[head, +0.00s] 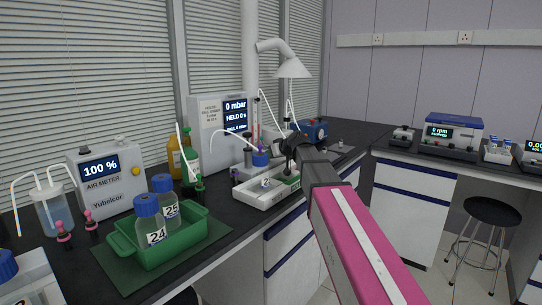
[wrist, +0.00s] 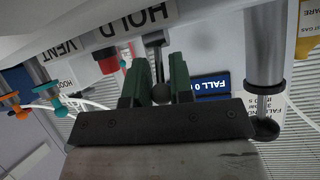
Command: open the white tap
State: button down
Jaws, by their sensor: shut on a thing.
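My gripper (head: 290,147) reaches to the front of the white pressure unit (head: 208,125) in the head view. In the wrist view its two green fingers (wrist: 159,84) are shut on a thin dark lever (wrist: 158,64) with a ball end (wrist: 161,93). The lever stands near the printed words HOLD and VENT. I cannot make out a white tap handle in either view, so I cannot tell whether this lever belongs to it. In the head view my gripper hides what it holds.
A white tray (head: 250,197) with a bottle lies just below my gripper. A green crate (head: 188,241) with bottles 24 and 25 and an air meter (head: 106,178) stand to the left. In the wrist view, a red knob (wrist: 109,64) and orange and teal fittings (wrist: 50,86) are close by.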

jog(key=c, duration=1.1)
grip_release()
jog(key=shift+c, duration=0.2)
jog(key=shift+s, duration=0.1)
jog(key=v, duration=1)
jog(key=shift+s+d+r, duration=0.15)
jog(key=shift+s+d, duration=0.05)
jog(key=shift+d, duration=0.05)
jog(key=shift+d, duration=0.1)
